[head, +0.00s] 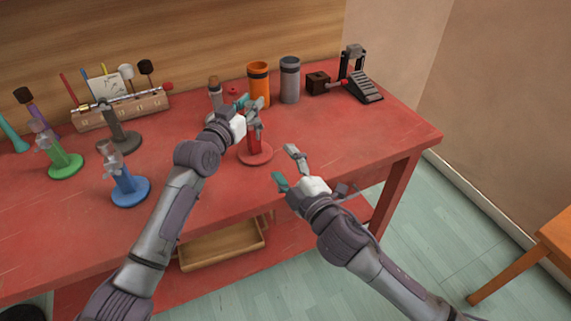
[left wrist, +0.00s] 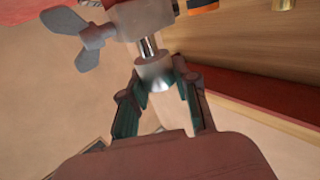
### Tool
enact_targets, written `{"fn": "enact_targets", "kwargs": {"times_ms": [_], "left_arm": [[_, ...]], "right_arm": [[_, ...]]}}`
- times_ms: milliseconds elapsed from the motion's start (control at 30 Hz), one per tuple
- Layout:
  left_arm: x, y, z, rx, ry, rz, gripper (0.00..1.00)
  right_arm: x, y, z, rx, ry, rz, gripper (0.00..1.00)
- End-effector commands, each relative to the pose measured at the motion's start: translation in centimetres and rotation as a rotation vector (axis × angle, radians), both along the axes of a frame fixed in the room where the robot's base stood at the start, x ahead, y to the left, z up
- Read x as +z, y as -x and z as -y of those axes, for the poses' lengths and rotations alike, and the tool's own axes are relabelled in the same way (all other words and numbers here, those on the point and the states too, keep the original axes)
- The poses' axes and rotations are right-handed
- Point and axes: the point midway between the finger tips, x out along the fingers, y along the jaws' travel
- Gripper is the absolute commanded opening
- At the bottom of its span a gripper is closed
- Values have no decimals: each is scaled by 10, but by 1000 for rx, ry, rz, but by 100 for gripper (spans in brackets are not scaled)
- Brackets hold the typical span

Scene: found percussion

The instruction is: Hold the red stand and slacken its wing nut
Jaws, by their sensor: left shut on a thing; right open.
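The red stand (head: 255,155) stands upright on the red table, with a round base and a short post. My left gripper (head: 247,108) is shut on the upper part of the stand and hides much of its top. In the left wrist view its fingers (left wrist: 160,98) close around the post just below a grey collar (left wrist: 155,72). A grey wing nut (left wrist: 90,40) sticks out sideways from the pale clamp block (left wrist: 143,17) above the fingers. My right gripper (head: 286,167) is open and empty, to the right of the stand's base and apart from it.
Behind the stand are an orange can (head: 258,85), a grey can (head: 290,80) and a pedal (head: 364,86). Green (head: 66,165), blue (head: 130,190) and grey (head: 124,141) stands are at left. A wooden rack (head: 125,111) is at the back.

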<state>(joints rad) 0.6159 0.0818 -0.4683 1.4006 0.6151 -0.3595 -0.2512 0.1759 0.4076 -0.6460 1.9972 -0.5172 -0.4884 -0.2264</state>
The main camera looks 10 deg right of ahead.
Motion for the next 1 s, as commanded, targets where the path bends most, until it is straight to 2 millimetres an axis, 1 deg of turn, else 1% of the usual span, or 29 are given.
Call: {"fn": "enact_targets", "kwargs": {"times_ms": [233, 267, 400, 767, 867, 1000], "left_arm": [[0, 0, 0, 0, 0, 0, 0], [0, 0, 0, 0, 0, 0, 35], [0, 0, 0, 0, 0, 0, 58], [0, 2, -1, 0, 0, 0, 59], [-1, 10, -7, 0, -1, -1, 59], [-1, 30, -20, 1, -1, 0, 59]], "right_arm": [[0, 0, 0, 0, 0, 0, 69], [0, -1, 0, 0, 0, 0, 69], [0, -1, 0, 0, 0, 0, 69], [0, -1, 0, 0, 0, 0, 69], [0, -1, 0, 0, 0, 0, 69], [0, -1, 0, 0, 0, 0, 69]]}}
